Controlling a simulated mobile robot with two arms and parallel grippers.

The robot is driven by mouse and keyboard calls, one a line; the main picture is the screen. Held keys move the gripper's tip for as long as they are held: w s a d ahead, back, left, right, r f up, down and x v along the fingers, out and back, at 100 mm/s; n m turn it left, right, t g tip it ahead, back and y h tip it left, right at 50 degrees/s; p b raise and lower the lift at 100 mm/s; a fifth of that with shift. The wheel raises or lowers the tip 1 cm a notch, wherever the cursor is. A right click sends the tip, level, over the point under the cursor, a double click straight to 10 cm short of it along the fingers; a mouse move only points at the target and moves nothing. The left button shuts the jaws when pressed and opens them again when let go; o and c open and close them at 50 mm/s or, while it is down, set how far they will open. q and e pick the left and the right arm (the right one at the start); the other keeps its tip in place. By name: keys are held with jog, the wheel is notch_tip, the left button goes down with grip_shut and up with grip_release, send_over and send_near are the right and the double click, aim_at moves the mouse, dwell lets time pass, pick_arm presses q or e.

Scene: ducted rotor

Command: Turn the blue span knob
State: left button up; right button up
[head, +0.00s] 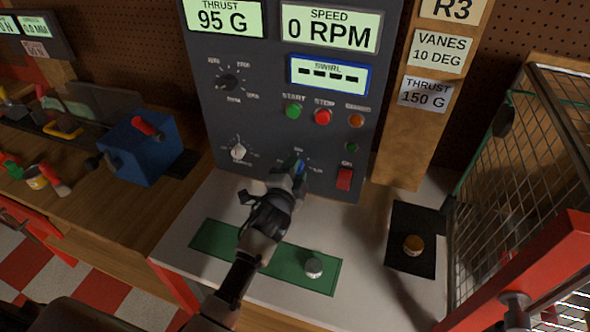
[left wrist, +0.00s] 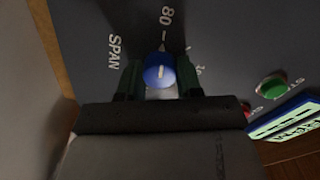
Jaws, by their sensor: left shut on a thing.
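The blue span knob (left wrist: 159,72) sits on the dark control panel, next to the printed word SPAN and a scale mark 80 in the left wrist view. Its pale pointer line shows on its face. My left gripper (left wrist: 160,80) has a finger on each side of the knob and is shut on it. In the head view my left gripper (head: 292,178) reaches the lower panel and hides most of the knob (head: 299,168). My right gripper is not in view.
A white knob (head: 238,151), green start button (head: 293,111), red stop button (head: 322,117) and red switch (head: 344,178) are close by on the panel. A silver weight (head: 313,267) stands on the green mat (head: 212,240). A mesh cage (head: 530,150) stands at right.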

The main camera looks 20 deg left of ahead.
pick_arm(q)
jog(key=o, duration=0.9)
jog(key=shift+s, duration=0.1)
jog(key=shift+s+a+b, duration=0.2)
jog(key=shift+s+b, duration=0.85)
jog(key=shift+s, duration=4.3)
